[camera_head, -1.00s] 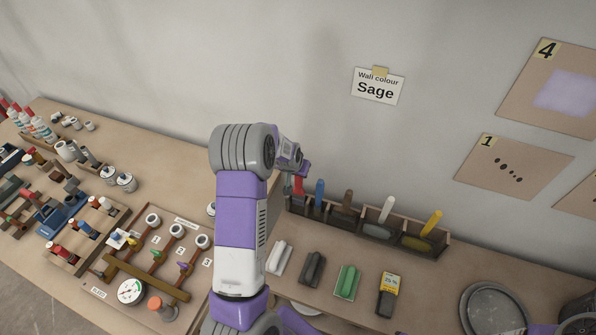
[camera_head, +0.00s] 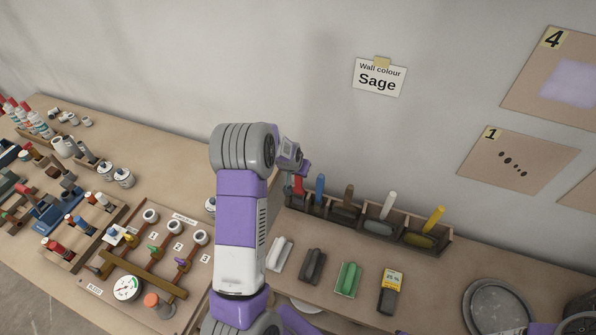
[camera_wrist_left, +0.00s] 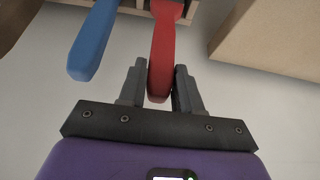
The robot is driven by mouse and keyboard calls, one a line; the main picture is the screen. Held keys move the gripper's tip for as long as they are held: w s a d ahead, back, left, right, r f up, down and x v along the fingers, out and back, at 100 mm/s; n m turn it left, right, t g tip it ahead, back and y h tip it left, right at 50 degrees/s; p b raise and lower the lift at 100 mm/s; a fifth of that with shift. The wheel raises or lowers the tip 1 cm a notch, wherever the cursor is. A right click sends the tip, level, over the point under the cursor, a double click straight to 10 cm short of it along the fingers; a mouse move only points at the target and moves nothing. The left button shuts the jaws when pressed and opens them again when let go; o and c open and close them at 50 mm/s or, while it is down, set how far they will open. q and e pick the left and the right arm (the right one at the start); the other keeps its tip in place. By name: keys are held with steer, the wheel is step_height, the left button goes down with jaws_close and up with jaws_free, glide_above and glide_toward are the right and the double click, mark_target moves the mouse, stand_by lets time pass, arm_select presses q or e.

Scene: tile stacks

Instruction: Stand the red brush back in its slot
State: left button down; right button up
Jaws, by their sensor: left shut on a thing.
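The red brush (camera_head: 298,186) is at the left end of the brush rack (camera_head: 346,218) in the head view, partly hidden by my left arm. In the left wrist view the red brush handle (camera_wrist_left: 163,50) runs between the two fingers of my left gripper (camera_wrist_left: 160,88), which is shut on it. The brush's lower end is out of clear sight, so I cannot tell how deep it sits in its slot. A blue brush (camera_wrist_left: 92,42) stands beside it, apart from the fingers. My right gripper is not in view.
In front lie several blocks, including a green one (camera_head: 348,279). A valve board (camera_head: 130,262) is at left. The wall is close behind the rack.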

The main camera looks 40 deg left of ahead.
arm_select(q)
steer(key=shift+f+b, duration=0.5)
steer(key=shift+f, duration=0.05)
steer(key=c, duration=0.7)
jaws_free()
steer(key=shift+r, duration=0.1)
steer(key=v, duration=0.7)
steer(key=shift+p, duration=0.4)
steer(key=shift+s+d+r, duration=0.1)
steer(key=shift+d, duration=0.05)
